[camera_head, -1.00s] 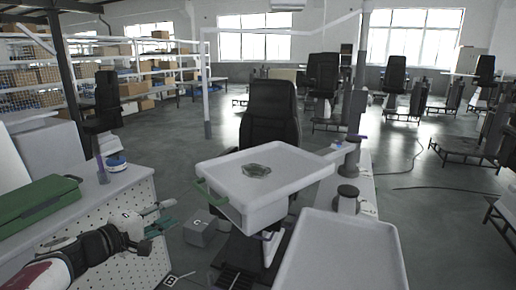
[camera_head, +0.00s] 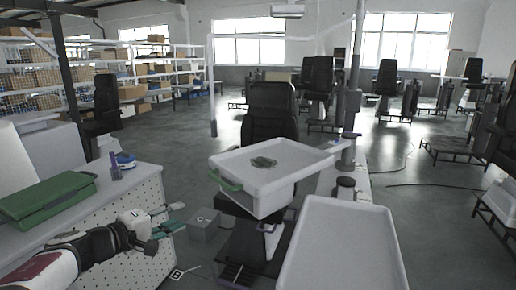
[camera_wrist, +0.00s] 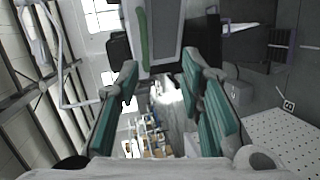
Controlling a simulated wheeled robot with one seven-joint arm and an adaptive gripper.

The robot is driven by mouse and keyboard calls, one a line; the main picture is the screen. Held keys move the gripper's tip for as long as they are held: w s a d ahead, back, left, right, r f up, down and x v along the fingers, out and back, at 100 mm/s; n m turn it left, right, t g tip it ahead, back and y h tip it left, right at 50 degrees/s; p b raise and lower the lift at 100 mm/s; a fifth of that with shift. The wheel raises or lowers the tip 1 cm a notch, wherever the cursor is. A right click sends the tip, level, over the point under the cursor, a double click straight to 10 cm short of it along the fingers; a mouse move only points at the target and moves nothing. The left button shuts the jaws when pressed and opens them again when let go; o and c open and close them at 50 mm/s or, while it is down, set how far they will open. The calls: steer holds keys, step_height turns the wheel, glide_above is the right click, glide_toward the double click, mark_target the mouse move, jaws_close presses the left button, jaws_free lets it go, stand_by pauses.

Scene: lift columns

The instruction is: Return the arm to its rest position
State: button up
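My arm reaches in from the lower left in the head view. My gripper (camera_head: 175,217) points right, beside the perforated side of the white workbench. Its two teal-padded fingers are spread apart. In the wrist view the gripper (camera_wrist: 160,68) also shows open, with nothing held between the fingers. A grey cube marked C (camera_head: 205,226) stands lower and to the right of the fingertips; I see no contact with it.
A green case (camera_head: 45,198) and a blue-white round item (camera_head: 126,161) lie on the workbench (camera_head: 130,183). A white tray (camera_head: 225,164) with a small greenish object stands ahead. Another white tray (camera_head: 340,245) is at front right. Black chairs stand beyond, with open floor between.

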steer(key=s+d+r+m+g+y, duration=0.2)
steer(key=d+m+g, duration=0.65)
steer(key=d, duration=1.95)
steer(key=s+d+r+y, duration=0.2)
steer(key=s+d, duration=0.2)
steer(key=s, duration=0.5)
steer(key=s+d+r+m+y, duration=0.1)
steer(key=s+d+r+y, duration=0.1)
steer(key=s, duration=0.8)
steer(key=s+d+r+m+y, duration=0.1)
steer(key=s+d+r, duration=0.3)
steer(key=s+d, duration=0.3)
steer(key=shift+s+y, duration=0.4)
steer(key=shift+s, duration=0.9)
steer(key=shift+a+r, duration=0.1)
steer(key=shift+r, duration=0.05)
